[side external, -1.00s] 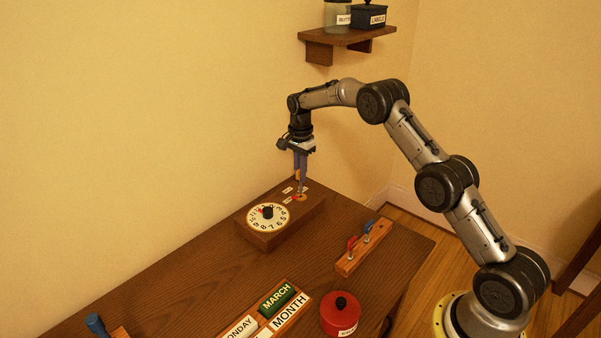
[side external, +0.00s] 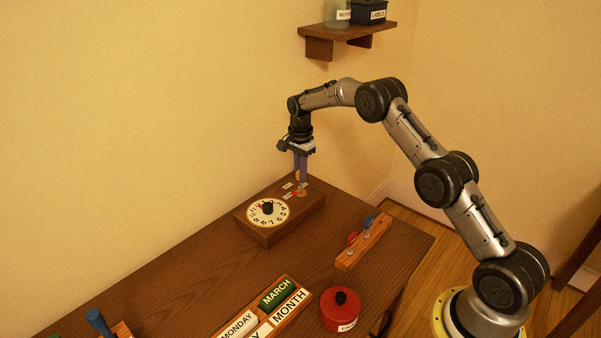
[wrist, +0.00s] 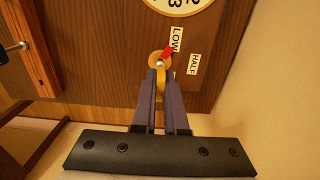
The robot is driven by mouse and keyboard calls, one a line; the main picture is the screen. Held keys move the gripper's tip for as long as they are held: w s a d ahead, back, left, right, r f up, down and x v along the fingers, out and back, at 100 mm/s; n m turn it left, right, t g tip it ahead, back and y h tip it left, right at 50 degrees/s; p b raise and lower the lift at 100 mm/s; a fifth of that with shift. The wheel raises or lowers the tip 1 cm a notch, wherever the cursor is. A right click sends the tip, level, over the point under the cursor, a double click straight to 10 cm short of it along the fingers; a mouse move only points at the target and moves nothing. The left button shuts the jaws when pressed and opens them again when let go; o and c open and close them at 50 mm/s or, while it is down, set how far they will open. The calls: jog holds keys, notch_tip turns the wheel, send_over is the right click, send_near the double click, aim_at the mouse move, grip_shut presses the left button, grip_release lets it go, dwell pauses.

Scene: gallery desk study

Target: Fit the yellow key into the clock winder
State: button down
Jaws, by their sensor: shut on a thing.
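The wooden clock box (side external: 283,228) has a white numbered dial (side external: 256,218) on top. At its far end is the winder, a round brass disc with a red pointer; it shows in the wrist view (wrist: 153,57). My gripper (side external: 302,185) points straight down above the winder. It is shut on the yellow key (wrist: 161,82), which shows between the fingers in the wrist view. The key's lower end is at the winder's centre; how deep it sits is hidden. The red pointer (wrist: 168,51) lies by the LOW label (wrist: 177,39).
A wooden rack (side external: 349,260) with a red and a blue handle stands right of the clock. A red lidded pot (side external: 340,315) and a calendar tray (side external: 287,319) with word blocks are nearer. The wall is close behind the clock. A shelf (side external: 352,36) hangs above.

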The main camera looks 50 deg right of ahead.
jog(key=shift+f, duration=0.65)
jog(key=c, duration=0.9)
grip_release()
jog(key=shift+o, duration=0.4)
jog(key=o, duration=0.4)
jog(key=shift+r, duration=0.15)
jog(key=shift+r, duration=3.85)
